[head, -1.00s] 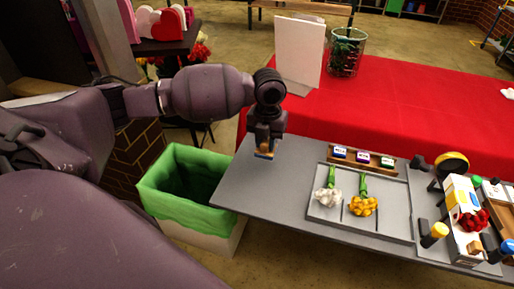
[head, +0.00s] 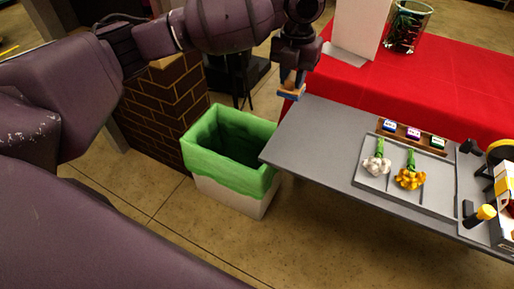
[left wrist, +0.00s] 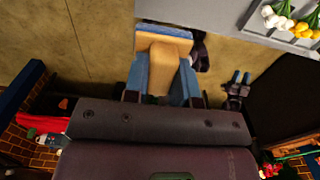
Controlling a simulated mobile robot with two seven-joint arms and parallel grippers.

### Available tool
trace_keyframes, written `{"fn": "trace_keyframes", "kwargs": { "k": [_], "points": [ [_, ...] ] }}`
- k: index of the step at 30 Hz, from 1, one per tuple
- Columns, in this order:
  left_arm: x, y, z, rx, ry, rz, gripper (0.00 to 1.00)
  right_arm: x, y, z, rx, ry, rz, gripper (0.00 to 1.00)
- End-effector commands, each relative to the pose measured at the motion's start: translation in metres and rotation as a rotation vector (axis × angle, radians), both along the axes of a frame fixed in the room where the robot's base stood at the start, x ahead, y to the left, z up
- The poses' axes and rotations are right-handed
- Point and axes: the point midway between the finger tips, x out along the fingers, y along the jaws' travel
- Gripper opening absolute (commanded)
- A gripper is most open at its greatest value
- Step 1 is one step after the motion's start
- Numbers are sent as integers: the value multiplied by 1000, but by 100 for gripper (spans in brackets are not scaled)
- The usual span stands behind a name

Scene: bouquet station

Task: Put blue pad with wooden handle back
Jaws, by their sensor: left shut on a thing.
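The blue pad with wooden handle (left wrist: 164,32) is in my left gripper (left wrist: 162,85). In the left wrist view its pale wooden handle sits between the two blue fingers, and the blue edge of the pad shows beyond it. In the head view my left gripper (head: 292,78) hangs by the far left corner of the grey table (head: 315,140), with the pad at its tip. A wooden rack (head: 427,148) on the table bears blue, purple and green labelled pieces. My right gripper does not show clearly.
A green-lined bin (head: 228,176) stands on the floor left of the table. A grey tray (head: 402,198) holds white flowers (head: 377,165) and yellow flowers (head: 410,179). A red-covered table (head: 460,85) lies behind. The table's left end is clear.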

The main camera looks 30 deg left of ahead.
Motion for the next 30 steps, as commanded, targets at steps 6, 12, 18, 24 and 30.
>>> {"fn": "trace_keyframes", "kwargs": {
  "k": [6,12,18,24,30],
  "points": [
    [-4,5,-14,-1,3,-18,3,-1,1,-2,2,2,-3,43],
    [-4,4,-56,0,5,-19,3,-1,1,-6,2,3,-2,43],
    [-4,5,-100,0,4,-17,3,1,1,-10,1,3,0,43],
    [-4,4,-134,0,3,-18,3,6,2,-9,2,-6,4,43],
    [-4,5,-145,0,0,-18,3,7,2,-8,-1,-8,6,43]
  ]
}}
